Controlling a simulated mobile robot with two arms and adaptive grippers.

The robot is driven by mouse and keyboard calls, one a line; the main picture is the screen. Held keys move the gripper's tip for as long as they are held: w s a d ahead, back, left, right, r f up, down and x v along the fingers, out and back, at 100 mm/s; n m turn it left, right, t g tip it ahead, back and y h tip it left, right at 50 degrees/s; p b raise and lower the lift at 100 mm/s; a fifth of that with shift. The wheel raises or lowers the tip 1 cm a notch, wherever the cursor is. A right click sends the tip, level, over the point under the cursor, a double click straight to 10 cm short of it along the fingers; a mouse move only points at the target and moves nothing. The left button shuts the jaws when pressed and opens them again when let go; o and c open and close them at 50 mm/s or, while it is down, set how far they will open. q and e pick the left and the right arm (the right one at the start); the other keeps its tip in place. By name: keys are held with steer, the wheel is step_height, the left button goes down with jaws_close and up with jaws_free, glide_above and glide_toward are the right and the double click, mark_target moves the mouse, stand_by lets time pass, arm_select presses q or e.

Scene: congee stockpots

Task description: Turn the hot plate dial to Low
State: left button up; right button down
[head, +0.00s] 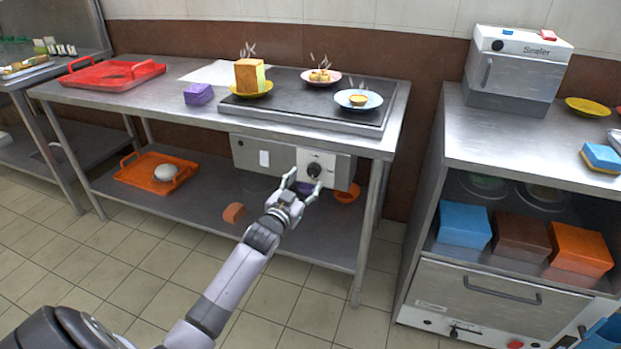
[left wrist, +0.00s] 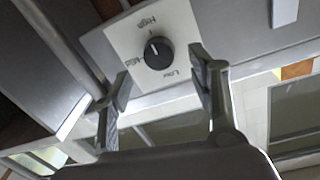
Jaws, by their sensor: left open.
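The hot plate dial (head: 314,170) is a black round knob on a white plate (head: 325,158), set in the grey control panel (head: 247,152) under the hot plate (head: 300,97). In the left wrist view, the dial (left wrist: 158,53) has a white mark towards its upper, High side. High, Med and Low labels surround it, Low below right. My left gripper (head: 304,182) is open just in front of and below the dial. In the left wrist view, the left gripper's fingertips (left wrist: 160,66) stand on either side of the knob, apparently not touching it. My right gripper is not in view.
On the hot plate are a yellow plate with a bread block (head: 249,76), a pink plate (head: 321,77) and a blue-white plate (head: 358,99). A purple block (head: 198,94) and red tray (head: 112,75) share the steel table. A cabinet with a sealer (head: 515,68) stands right.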

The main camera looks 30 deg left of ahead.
mark_target(312, 172)
arm_select(q)
steer(key=shift+w+a+b, duration=0.2)
steer(key=shift+w, duration=0.95)
steer(key=shift+w+a+b, duration=0.15)
steer(key=shift+w+a, duration=0.05)
steer(key=shift+w, duration=0.95)
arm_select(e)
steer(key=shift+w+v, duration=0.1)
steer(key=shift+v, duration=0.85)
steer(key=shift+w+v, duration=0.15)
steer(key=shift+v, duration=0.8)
arm_select(q)
steer(key=shift+c, duration=0.5)
steer(key=c, duration=1.1)
